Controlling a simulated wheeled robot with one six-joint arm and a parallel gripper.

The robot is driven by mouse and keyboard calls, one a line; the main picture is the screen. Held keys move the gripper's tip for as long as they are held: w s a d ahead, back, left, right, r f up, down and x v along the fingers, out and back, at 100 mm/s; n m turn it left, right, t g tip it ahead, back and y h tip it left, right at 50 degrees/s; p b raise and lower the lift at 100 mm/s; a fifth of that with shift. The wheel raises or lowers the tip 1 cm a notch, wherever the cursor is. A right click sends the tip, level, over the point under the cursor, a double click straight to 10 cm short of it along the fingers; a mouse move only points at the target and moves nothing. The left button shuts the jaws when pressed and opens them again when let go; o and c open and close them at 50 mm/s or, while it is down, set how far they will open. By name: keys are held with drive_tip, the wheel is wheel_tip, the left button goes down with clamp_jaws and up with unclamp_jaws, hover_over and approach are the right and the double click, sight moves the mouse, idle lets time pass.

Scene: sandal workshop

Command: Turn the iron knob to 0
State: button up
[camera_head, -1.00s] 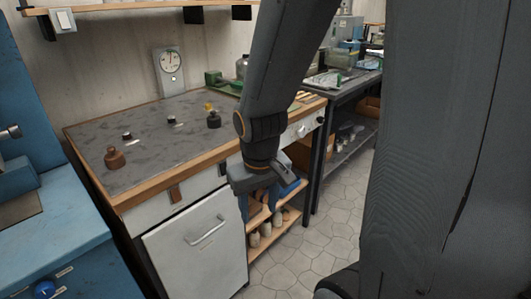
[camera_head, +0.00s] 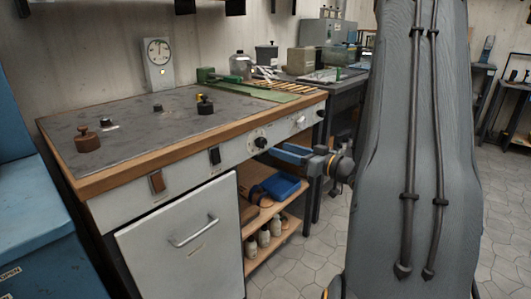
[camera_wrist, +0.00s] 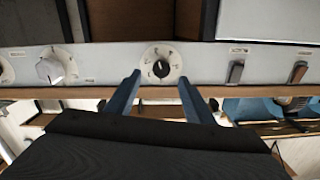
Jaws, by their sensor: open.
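A black knob (camera_head: 260,142) with a pale mark sits on a round white dial on the workbench's front panel. In the wrist view the black knob (camera_wrist: 161,69) shows ahead of the gap between my fingers. Its dial carries marks too small to read, and I cannot tell which number it points to. I cannot read a label that says it is the iron knob. My gripper (camera_head: 285,153) is open and level in front of the panel. In the wrist view my gripper (camera_wrist: 160,82) has a blue finger on each side of the knob, apparently not touching it.
A silver knob (camera_wrist: 50,68) is beside the black one. A brown switch (camera_head: 157,182) and a black switch (camera_head: 214,156) are on the same panel. A white cabinet door (camera_head: 188,240) and shelves with a blue tray (camera_head: 281,186) lie below. Tiled floor is open at right.

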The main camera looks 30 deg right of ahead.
sight(264, 143)
drive_tip(key=shift+r+b+x, duration=0.1)
drive_tip(key=shift+b+x, duration=0.05)
drive_tip(key=shift+x, duration=1.65)
drive_tip(key=shift+r+b+x, duration=0.15)
drive_tip(key=shift+x, duration=1.65)
drive_tip(key=shift+a, duration=0.1)
drive_tip(key=c, duration=1)
drive_tip(key=shift+c, duration=0.2)
